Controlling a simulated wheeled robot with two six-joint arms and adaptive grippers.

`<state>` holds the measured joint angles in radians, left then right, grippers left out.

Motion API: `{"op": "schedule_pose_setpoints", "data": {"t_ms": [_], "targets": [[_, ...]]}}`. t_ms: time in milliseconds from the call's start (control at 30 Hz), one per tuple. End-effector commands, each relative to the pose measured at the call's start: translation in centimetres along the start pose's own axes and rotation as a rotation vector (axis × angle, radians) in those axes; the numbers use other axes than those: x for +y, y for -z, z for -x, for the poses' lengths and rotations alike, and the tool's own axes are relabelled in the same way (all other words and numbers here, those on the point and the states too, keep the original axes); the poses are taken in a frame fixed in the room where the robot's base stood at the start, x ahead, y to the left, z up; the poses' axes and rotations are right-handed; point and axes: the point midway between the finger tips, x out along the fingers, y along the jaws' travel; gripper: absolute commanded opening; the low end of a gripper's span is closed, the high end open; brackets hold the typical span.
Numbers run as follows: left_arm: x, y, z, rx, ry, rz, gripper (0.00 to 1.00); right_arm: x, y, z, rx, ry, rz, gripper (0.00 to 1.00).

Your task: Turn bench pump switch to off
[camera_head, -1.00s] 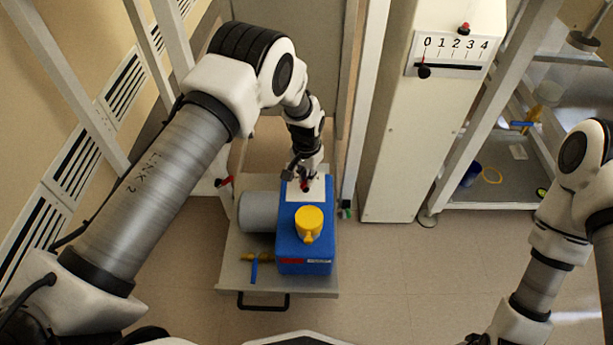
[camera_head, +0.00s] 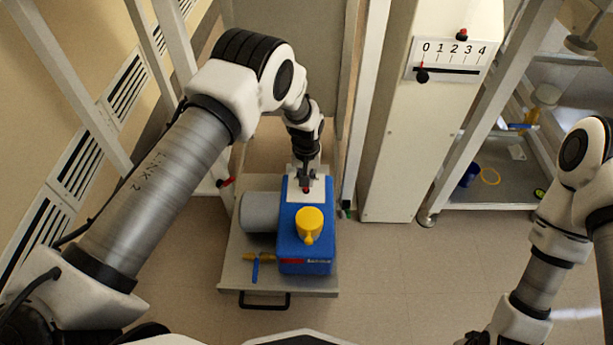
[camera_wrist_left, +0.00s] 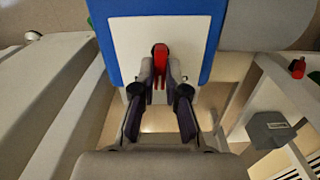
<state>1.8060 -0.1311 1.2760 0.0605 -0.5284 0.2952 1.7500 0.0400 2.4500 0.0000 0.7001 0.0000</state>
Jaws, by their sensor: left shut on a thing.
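The blue pump (camera_head: 305,250) with a yellow cap (camera_head: 309,222) stands on a grey sliding shelf or cart (camera_head: 240,270). A white plate (camera_head: 318,190) on its top carries a small red switch lever (camera_wrist_left: 160,55), seen between the fingertips in the left wrist view. My left gripper (camera_head: 305,183) reaches down onto the plate from behind. In the left wrist view its fingertips (camera_wrist_left: 160,72) are closed around the red lever. The lever points up in that picture; I see no on or off marks. My right arm is at the right, with its gripper out of frame.
A grey cylinder (camera_head: 259,212) lies left of the pump, with a brass valve with a blue handle (camera_head: 256,263) in front. A white column with a 0-to-4 scale (camera_head: 450,58) stands to the right. Frame posts flank the pump. The floor in front is clear.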

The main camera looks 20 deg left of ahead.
Motion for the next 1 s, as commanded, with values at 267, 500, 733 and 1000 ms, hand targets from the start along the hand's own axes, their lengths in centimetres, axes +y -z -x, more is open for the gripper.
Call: {"op": "schedule_pose_setpoints", "data": {"t_ms": [267, 500, 733, 1000], "targets": [[-0.03, -0.04, -0.04, -0.001, 0.0, 0.06, 0.0, 0.0, 0.0, 0.15, 0.0, 0.0, 0.0, 0.4], [-0.03, -0.05, -0.06, -0.001, 0.0, 0.062, 0.0, 0.0, 0.0, 0.14, 0.0, 0.0, 0.0, 0.4], [-0.03, -0.04, -0.05, -0.001, 0.0, 0.061, 0.38, 0.0, 0.0, 0.14, 0.0, 0.0, 0.0, 0.4], [-0.02, -0.01, 0.18, 0.0, 0.0, 0.06, 0.38, 0.0, 0.0, 0.15, 0.0, 0.0, 0.0, 0.4]]}}
